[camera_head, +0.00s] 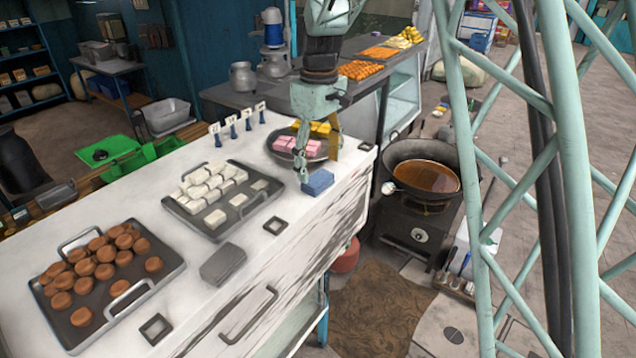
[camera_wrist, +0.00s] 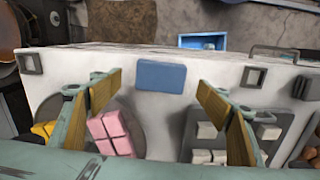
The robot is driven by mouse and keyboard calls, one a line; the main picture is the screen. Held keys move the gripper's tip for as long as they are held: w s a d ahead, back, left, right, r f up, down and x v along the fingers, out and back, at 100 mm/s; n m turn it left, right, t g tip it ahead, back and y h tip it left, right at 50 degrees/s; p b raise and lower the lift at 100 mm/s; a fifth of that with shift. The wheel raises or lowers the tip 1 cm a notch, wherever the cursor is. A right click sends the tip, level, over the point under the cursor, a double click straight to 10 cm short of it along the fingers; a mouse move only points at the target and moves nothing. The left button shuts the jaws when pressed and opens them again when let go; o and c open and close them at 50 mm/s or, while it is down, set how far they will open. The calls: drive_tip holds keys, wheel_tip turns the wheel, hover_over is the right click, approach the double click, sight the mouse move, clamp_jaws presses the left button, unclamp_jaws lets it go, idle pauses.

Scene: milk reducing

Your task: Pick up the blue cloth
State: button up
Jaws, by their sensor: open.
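The blue cloth (camera_head: 318,182) is a small folded block lying flat on the white counter near its edge, just in front of the round plate. In the wrist view the blue cloth (camera_wrist: 161,77) lies ahead of and between the two fingers, apart from both. My gripper (camera_head: 318,150) hangs above the counter close to the cloth in the head view. In the wrist view my gripper (camera_wrist: 158,82) is open, its wooden-coloured fingers spread wide with nothing between them but counter and cloth.
The round plate (camera_head: 322,155) with pink and yellow sweets (camera_head: 292,144) stands beside the cloth. A tray (camera_head: 232,227) of white squares and a tray (camera_head: 160,281) of brown rounds lie to the left. A grey block (camera_head: 222,264) is nearer. A pan (camera_head: 428,178) of brown liquid stands right of the counter.

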sight(318, 177)
drive_tip(key=shift+a+f, duration=0.15)
drive_tip(key=shift+f, duration=2.2)
drive_tip(key=c, duration=0.9)
